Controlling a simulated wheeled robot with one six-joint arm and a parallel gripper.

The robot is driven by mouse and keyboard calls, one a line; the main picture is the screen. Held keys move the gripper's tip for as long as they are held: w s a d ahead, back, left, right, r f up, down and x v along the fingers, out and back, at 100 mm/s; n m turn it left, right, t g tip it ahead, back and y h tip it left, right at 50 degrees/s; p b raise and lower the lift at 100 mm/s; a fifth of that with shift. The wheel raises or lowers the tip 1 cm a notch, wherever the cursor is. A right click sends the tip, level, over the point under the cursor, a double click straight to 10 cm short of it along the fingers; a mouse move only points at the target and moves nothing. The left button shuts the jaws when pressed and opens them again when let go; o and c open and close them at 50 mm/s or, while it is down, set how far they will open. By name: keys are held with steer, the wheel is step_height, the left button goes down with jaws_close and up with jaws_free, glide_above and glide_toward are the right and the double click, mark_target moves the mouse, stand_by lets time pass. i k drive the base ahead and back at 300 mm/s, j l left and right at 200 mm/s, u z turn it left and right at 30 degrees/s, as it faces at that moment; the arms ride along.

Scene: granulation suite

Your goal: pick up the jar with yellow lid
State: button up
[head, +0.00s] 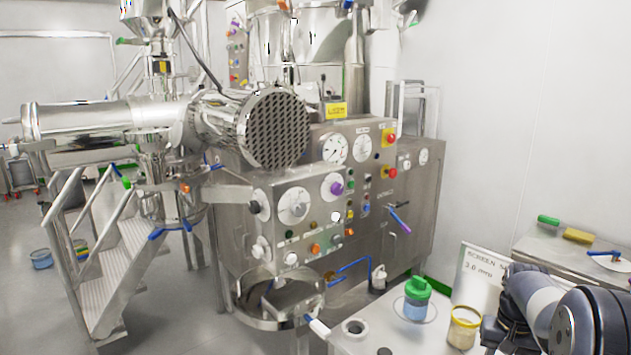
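A small clear jar with a yellow lid (463,327) stands upright on the pale bench top (400,325) at the lower right. Its contents look pale. My arm's grey and black links fill the lower right corner, just right of the jar. A gap between them and the jar is hard to judge. My gripper's fingers do not show in this view.
A green-lidded jar with blue contents (415,300) stands left of the yellow-lidded jar. A white sign (478,275) stands behind them. A side table (540,245) holds green and yellow items. The large steel machine (300,210) stands behind the bench.

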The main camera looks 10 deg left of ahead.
mark_target(465, 321)
steer(key=u, duration=1.45)
steer(key=i+l+u, duration=0.3)
steer(key=l, duration=0.2)
steer(key=k+j, duration=0.1)
steer(key=j, duration=0.15)
steer(key=k+j+z, duration=0.1)
steer(key=z, duration=0.25)
steer(key=k+j+z, duration=0.1)
steer(key=z, duration=0.3)
steer(key=i+z, duration=0.1)
steer(key=z, duration=0.35)
steer(key=i+z, duration=0.15)
steer(key=z, duration=0.25)
steer(key=i+z, duration=0.15)
steer(key=z, duration=0.3)
steer(key=i+j+z, duration=0.25)
steer(key=k, duration=0.1)
